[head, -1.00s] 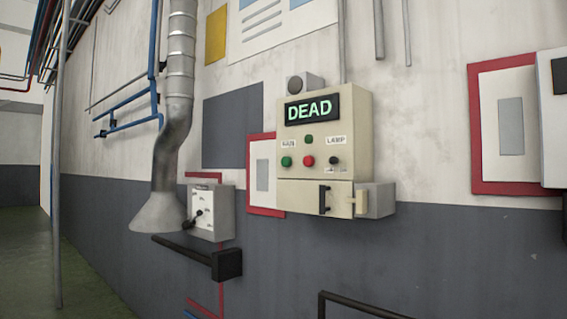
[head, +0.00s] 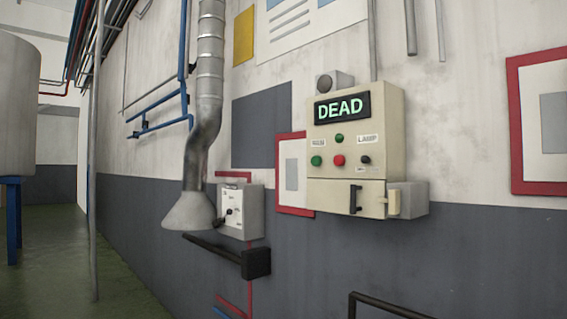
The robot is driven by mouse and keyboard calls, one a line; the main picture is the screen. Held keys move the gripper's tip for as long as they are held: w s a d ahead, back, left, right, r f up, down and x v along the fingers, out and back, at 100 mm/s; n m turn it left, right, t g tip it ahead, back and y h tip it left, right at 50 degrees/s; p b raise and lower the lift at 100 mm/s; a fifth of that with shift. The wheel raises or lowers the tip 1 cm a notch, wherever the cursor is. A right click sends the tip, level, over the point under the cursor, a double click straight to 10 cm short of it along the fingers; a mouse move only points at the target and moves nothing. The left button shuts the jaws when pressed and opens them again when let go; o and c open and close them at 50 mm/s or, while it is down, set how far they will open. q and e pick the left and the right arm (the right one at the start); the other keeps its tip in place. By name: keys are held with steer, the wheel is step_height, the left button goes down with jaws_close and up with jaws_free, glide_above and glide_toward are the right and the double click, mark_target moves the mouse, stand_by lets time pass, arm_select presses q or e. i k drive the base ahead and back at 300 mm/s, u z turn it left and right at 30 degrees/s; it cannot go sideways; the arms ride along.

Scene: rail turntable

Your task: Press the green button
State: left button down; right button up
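A beige control box (head: 375,160) is mounted on the wall right of centre in the head view. Its display (head: 341,107) reads "DEAD" in green letters. A green button (head: 316,160) sits at the left of the lower row, beside a red button (head: 339,160) and a black knob (head: 365,160). A smaller green button or lamp (head: 339,138) is above the red one; I cannot tell which. Neither of my grippers is in view.
A grey lever box (head: 241,211) and a black bar (head: 212,248) jut from the wall left of the control box. A metal duct (head: 209,100) and thin pole (head: 96,170) stand farther left. A black rail (head: 378,305) is at the bottom. Green floor (head: 60,270) is open at left.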

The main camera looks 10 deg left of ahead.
mark_target(317, 161)
steer(key=u, duration=1.7)
steer(key=i, duration=2.85)
steer(key=z, duration=4.3)
steer(key=i, duration=0.55)
steer(key=u, duration=0.05)
